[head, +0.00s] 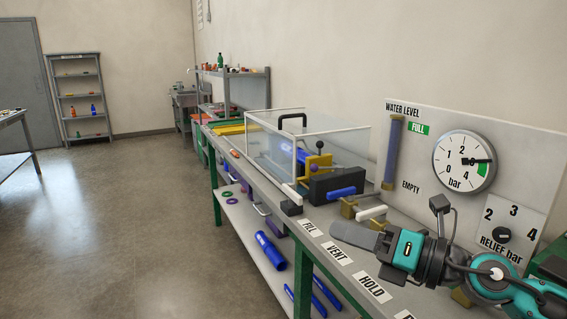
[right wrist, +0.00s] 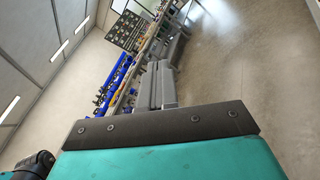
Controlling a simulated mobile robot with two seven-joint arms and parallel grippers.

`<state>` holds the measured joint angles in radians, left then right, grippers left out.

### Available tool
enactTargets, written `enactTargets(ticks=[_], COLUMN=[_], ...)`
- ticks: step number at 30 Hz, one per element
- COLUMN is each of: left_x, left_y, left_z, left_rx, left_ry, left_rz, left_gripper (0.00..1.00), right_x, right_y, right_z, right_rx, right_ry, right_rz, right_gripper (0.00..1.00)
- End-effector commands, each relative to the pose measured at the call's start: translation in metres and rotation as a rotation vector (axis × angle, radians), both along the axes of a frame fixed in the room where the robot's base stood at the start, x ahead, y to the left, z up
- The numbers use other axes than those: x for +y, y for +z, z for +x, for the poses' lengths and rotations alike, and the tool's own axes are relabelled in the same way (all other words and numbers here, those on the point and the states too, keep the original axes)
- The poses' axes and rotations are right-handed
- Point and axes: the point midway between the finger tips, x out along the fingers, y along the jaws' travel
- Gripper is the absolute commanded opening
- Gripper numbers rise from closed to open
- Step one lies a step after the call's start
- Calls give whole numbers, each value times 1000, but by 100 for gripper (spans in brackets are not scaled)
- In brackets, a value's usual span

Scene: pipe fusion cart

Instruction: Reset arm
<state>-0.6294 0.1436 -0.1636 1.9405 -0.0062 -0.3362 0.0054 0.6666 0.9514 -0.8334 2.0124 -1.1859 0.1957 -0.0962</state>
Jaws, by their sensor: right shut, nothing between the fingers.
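My right arm comes in from the lower right of the head view, with teal and dark grey parts. Its right gripper (head: 340,231) points left over the front of the bench, near the FILL and VENT labels. Its grey fingers are together with nothing between them. In the right wrist view the closed fingers (right wrist: 154,84) stick out past the dark edge of the teal gripper body. My left arm and left gripper are not in view.
The bench (head: 262,187) carries a clear-walled box (head: 272,145), a valve with a blue handle (head: 342,191), and a panel with a pressure gauge (head: 464,161) and relief knob (head: 502,235). Blue pipes (head: 270,251) lie on its lower shelf. The floor (head: 130,220) at left is open.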

Motion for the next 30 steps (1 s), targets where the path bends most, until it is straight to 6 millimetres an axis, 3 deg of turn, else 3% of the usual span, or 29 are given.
enactTargets(ticks=[1,3,7,11,14,18,21,24,30], left_x=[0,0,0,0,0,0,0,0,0], left_y=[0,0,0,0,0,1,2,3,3], left_z=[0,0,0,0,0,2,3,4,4], left_rx=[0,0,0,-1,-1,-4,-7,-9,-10], left_ry=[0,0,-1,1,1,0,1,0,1], left_rz=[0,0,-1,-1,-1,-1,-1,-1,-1], left_gripper=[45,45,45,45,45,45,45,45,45], right_x=[11,11,-12,-49,-78,-104,-111,-113,-110], right_y=[6,15,9,-32,-82,-160,-198,-224,-256], right_z=[-6,-7,-4,-8,-25,-75,-114,-150,-216], right_rx=[62,150,359,614,830,1136,1304,1435,1650], right_ry=[-28,-102,-294,-553,-789,-1141,-1340,-1498,-1759], right_rz=[169,394,774,1100,1303,1495,1558,1586,1594], right_gripper=[0,0,0,0,0,0,0,0,0])
